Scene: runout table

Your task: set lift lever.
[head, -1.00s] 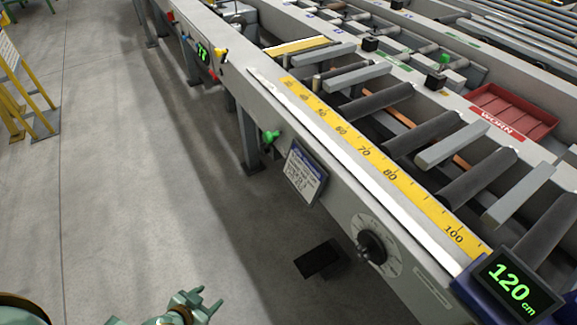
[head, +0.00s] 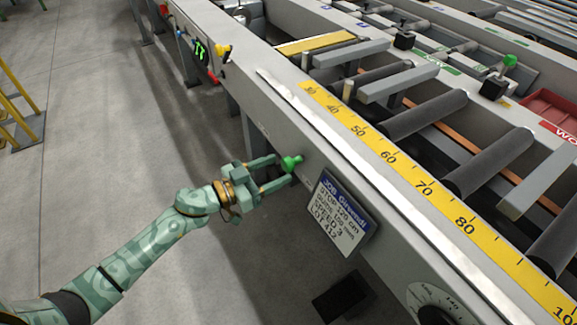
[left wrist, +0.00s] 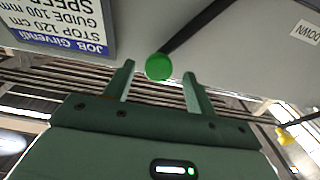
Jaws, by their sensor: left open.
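The lift lever shows as a green knob (head: 291,162) on the side face of the runout table's near beam. In the left wrist view the round green knob (left wrist: 159,66) sits on a dark rod that runs up and to the right. My left gripper (head: 280,171) is open, with its fingertips right by the knob. In the left wrist view the knob appears between the two finger ends; I cannot tell whether they touch it. A "DOWN" label (left wrist: 305,32) is on the beam at the right of that view. My right gripper is not in view.
A job card (head: 338,216) reading "STOP 120 cm" hangs on the beam just right of my gripper. A dial (head: 445,300) is lower right. A yellow scale (head: 440,205) and rollers (head: 425,115) lie above.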

